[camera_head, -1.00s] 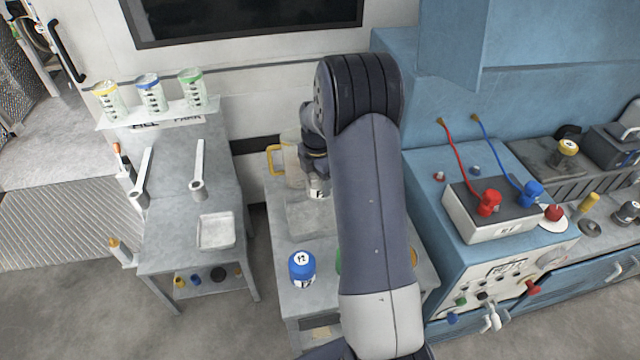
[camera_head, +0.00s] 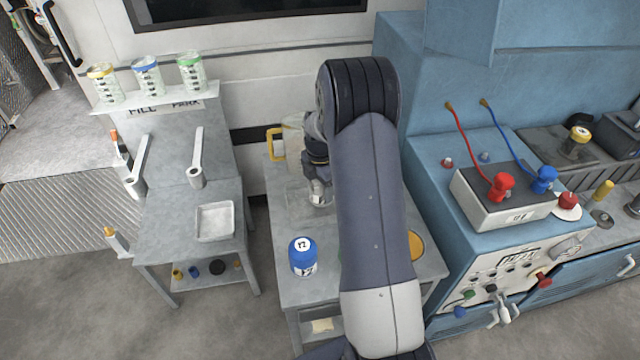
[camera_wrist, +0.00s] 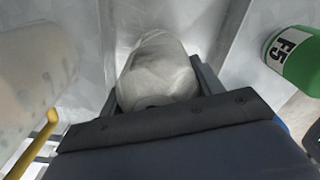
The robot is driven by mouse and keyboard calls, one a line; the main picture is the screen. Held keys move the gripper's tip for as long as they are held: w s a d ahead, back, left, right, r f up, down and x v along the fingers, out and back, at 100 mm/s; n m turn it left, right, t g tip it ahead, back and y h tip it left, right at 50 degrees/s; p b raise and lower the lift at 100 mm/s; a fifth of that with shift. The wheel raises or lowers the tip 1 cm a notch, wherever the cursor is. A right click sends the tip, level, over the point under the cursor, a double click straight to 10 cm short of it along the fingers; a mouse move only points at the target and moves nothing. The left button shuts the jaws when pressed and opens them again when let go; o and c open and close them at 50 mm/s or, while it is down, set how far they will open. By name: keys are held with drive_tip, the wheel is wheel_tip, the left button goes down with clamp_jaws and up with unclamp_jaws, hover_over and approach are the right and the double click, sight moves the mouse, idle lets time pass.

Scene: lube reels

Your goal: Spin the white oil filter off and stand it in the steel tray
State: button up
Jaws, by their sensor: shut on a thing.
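The white oil filter (camera_head: 317,197) shows just below my gripper (camera_head: 317,172), to the left of my forearm in the head view. In the wrist view the pale, rounded filter (camera_wrist: 158,68) sits between the fingers of my gripper (camera_wrist: 158,95), which is shut on it. A dark label mark shows on its side in the head view. My gripper hides part of the filter, and I cannot tell whether it is still threaded to anything. The shallow, square steel tray (camera_head: 215,222) lies on the left table and looks empty.
A clear jug (camera_head: 293,133) with a yellow handle stands close behind my gripper. A blue filter (camera_head: 302,257) stands at the middle table's front; a green one (camera_wrist: 296,58) shows in the wrist view. A gap separates the two tables.

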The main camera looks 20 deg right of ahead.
drive_tip(key=shift+f, duration=0.45)
drive_tip(key=shift+f+b, duration=0.55)
drive_tip(key=shift+b, duration=0.1)
drive_tip(key=o, duration=1.3)
drive_tip(key=shift+c, duration=0.2)
wheel_tip(320, 180, up, 11)
drive_tip(key=shift+f+b, duration=0.1)
drive_tip(key=shift+b, duration=0.45)
